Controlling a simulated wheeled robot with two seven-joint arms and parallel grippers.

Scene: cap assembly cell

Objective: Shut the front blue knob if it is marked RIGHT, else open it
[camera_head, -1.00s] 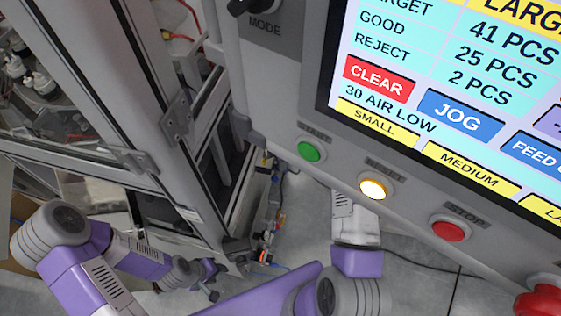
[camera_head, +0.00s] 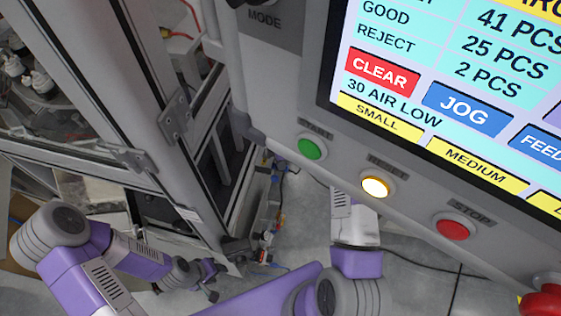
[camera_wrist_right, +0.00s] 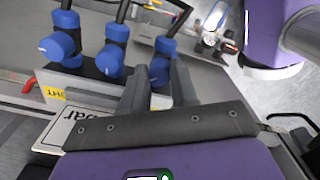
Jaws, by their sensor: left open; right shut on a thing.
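Several blue knobs stand in a row on a grey block in the right wrist view: a left one (camera_wrist_right: 66,47), a middle one (camera_wrist_right: 111,58) and a right one (camera_wrist_right: 159,69). My right gripper (camera_wrist_right: 153,86) is shut on the right knob, its fingers on either side of it and partly hiding it. A yellow label (camera_wrist_right: 54,94) on the block shows the letters "GHT"; the rest cannot be read. In the head view my left gripper (camera_head: 211,283) is open and empty, low beside the cabinet. My right gripper and the knobs do not show in the head view.
A control panel with a screen (camera_head: 440,95) fills the upper right of the head view, with green (camera_head: 312,149), lit yellow (camera_head: 376,187) and red (camera_head: 454,229) buttons. A framed cabinet (camera_head: 150,90) stands left. A "bar" plate (camera_wrist_right: 82,126) lies near my right gripper.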

